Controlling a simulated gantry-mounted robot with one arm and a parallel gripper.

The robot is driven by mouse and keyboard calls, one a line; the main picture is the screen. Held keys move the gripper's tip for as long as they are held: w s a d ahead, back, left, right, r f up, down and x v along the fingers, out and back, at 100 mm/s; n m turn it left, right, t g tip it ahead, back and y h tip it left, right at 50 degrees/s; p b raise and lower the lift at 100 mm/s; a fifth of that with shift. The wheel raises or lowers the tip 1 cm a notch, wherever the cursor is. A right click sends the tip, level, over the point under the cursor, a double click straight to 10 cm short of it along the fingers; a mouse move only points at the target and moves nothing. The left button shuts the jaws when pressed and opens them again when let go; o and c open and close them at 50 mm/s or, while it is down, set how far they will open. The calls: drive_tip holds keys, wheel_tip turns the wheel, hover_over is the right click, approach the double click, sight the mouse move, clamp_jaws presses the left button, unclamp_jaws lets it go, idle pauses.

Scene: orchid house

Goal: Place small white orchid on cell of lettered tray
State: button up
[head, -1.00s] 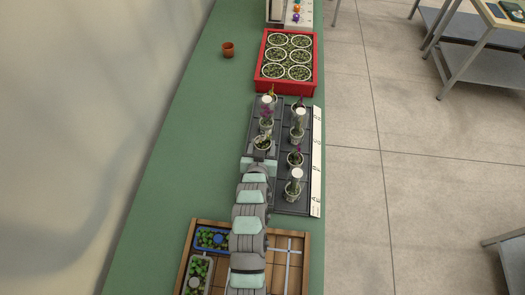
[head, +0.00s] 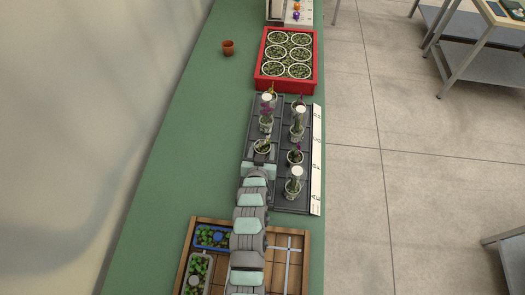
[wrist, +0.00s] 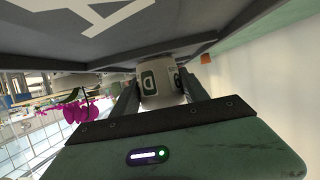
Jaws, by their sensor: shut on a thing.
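My gripper (head: 260,161) is at the near left part of the dark lettered tray (head: 275,198), shut on a small pale pot (head: 262,148) with a low plant. In the wrist view, this pot (wrist: 160,88) sits between the two fingers and bears a label with a "D". Its bloom is hidden there and too small to tell in the head view, so I cannot tell if it is white. The tray's right edge has a white lettered strip (head: 316,160). A large "A" shows in the wrist view. I cannot tell if the pot touches the tray.
Several potted plants stand on the tray, among them one at the near right (head: 294,186) and one at the middle right (head: 295,157). A red crate (head: 286,85) of round pots lies beyond. A wooden tray (head: 300,250) is nearer. The green bench at left is clear, except for a terracotta pot (head: 228,48).

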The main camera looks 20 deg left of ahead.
drive_tip(key=shift+s+d+f, duration=0.1)
drive_tip(key=shift+s+f, duration=0.1)
drive_tip(key=shift+f, duration=0.35)
drive_tip(key=shift+s+d+f, duration=0.1)
drive_tip(key=shift+s+f, duration=0.05)
drive_tip(key=shift+f, duration=0.4)
drive_tip(key=o, duration=1.1)
drive_tip(key=shift+f, duration=0.15)
drive_tip(key=shift+c, duration=0.2)
drive_tip(key=o, duration=0.4)
drive_tip(key=shift+s+f, duration=0.2)
drive_tip(key=shift+f, duration=0.3)
drive_tip(key=shift+o, duration=0.2)
drive_tip(key=shift+s+d+f, duration=0.1)
drive_tip(key=shift+f, duration=0.25)
drive_tip(key=shift+w+r+p, duration=0.3)
drive_tip(key=shift+r+p, duration=0.1)
drive_tip(key=shift+r, duration=0.55)
drive_tip(key=shift+r+b, duration=0.25)
drive_tip(key=shift+b, duration=0.05)
drive_tip(key=v, duration=0.4)
drive_tip(key=r+v, duration=0.1)
drive_tip(key=v, duration=0.7)
drive_tip(key=shift+w+a+r, duration=0.35)
drive_tip(key=shift+a+r, duration=0.05)
